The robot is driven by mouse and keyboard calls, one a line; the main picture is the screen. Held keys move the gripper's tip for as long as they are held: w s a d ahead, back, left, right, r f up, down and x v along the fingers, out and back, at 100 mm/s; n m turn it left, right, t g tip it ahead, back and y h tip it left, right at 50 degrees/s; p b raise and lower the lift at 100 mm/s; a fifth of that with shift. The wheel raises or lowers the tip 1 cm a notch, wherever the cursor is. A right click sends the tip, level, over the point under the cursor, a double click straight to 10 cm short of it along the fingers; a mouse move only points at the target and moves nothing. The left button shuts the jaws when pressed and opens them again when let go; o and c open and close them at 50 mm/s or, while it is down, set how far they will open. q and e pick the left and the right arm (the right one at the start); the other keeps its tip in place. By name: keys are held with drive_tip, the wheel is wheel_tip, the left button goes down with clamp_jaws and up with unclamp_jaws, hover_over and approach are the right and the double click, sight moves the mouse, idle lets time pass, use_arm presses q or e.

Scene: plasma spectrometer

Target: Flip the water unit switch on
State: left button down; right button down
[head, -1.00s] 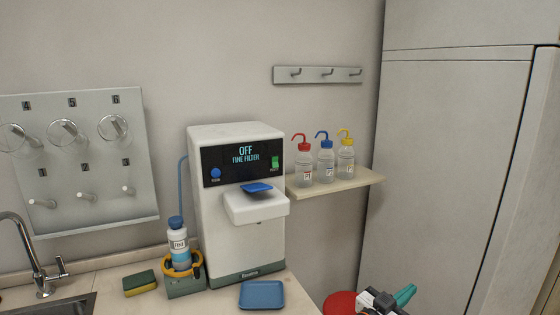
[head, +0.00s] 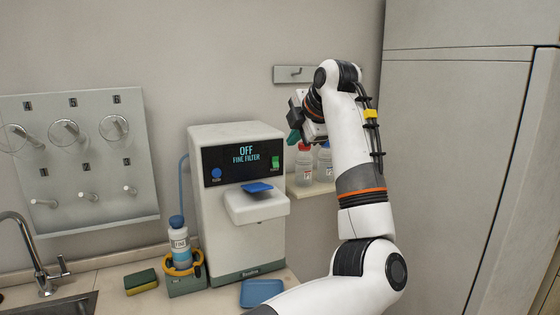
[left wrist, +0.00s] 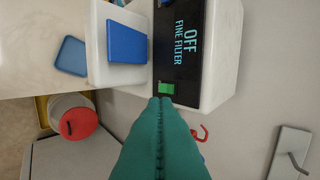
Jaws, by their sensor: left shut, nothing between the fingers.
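The water unit (head: 239,250) is a white box on the counter with a black front panel. Its display (head: 246,154) reads "OFF FINE FILTER". The green switch (head: 275,162) sits at the panel's right side; it also shows in the left wrist view (left wrist: 167,88). My left gripper (head: 293,137) is just right of the panel, slightly above the switch. Its teal fingers are shut and empty. In the left wrist view, the fingertips (left wrist: 160,101) are right beside the switch; I cannot tell whether they touch it. My right gripper is not in view.
Wash bottles (head: 304,162) stand on a wall shelf (head: 306,190) behind my arm, partly hidden. A blue tray (head: 260,291), a bottle in a holder (head: 180,245) and a sponge (head: 141,281) are on the counter. A tall cabinet (head: 450,150) stands right.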

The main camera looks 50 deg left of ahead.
use_arm(q)
drive_tip(key=h+p, duration=0.1)
drive_tip(key=p, duration=0.4)
approach(276, 165)
drive_tip(key=shift+m+t, duration=0.3)
drive_tip(key=x, duration=0.6)
drive_tip(key=shift+s+a+f, duration=0.1)
drive_tip(key=shift+s+f, duration=0.1)
drive_tip(key=shift+f, duration=0.25)
drive_tip(key=shift+f, duration=0.2)
drive_tip(key=f+y+b, duration=0.1)
drive_tip(key=y+b, duration=0.1)
drive_tip(key=b, duration=0.5)
drive_tip(key=shift+t, duration=0.3)
drive_tip(key=shift+r+y+b, duration=0.3)
drive_tip(key=shift+y+b, duration=0.2)
drive_tip(key=shift+y, duration=0.1)
